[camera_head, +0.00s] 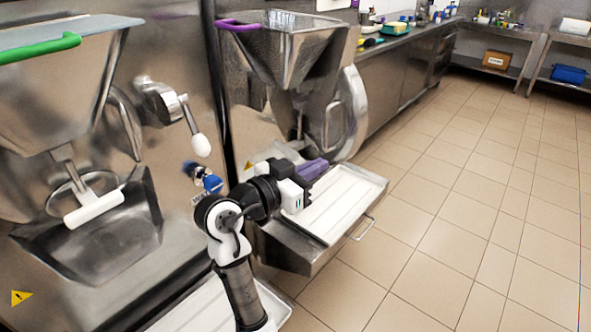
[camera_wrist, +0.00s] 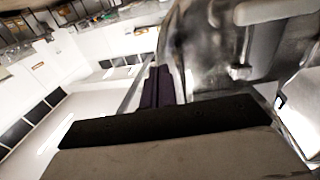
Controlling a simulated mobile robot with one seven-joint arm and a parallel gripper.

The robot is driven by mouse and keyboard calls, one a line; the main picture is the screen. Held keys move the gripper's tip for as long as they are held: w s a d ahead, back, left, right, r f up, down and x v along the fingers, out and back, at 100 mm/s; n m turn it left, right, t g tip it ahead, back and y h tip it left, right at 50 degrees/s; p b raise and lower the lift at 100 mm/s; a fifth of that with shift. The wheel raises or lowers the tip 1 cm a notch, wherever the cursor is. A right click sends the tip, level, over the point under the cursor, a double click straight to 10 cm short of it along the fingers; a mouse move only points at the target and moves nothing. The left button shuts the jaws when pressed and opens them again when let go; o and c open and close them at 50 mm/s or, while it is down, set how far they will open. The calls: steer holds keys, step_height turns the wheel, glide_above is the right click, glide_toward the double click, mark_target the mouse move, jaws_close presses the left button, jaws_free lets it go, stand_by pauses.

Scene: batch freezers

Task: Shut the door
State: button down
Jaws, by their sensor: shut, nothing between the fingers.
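The door (camera_head: 352,112) is a round steel disc on the right-hand batch freezer (camera_head: 290,50). In the head view it stands swung outward from the freezer's front, seen nearly edge-on. My gripper (camera_head: 318,166) has purple fingers and is shut with nothing between them. It is low in front of that freezer, just below the door and above the white tray. I cannot tell whether it touches the door. In the wrist view the purple fingers (camera_wrist: 155,88) are partly hidden behind the dark gripper body, beside curved shiny metal that looks like the door (camera_wrist: 195,45).
A white tray (camera_head: 345,203) on a pulled-out steel shelf lies under my gripper. The left freezer (camera_head: 60,100) has a green-handled lid, and a white-tipped lever (camera_head: 200,142) sticks out near my arm. A steel counter (camera_head: 400,60) runs behind. The tiled floor at right is clear.

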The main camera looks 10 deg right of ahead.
mark_target(346, 151)
steer(key=p+x, duration=0.1)
steer(key=x, duration=0.5)
steer(key=shift+w+p, duration=0.1)
steer(key=shift+p, duration=0.2)
steer(key=shift+d, duration=0.1)
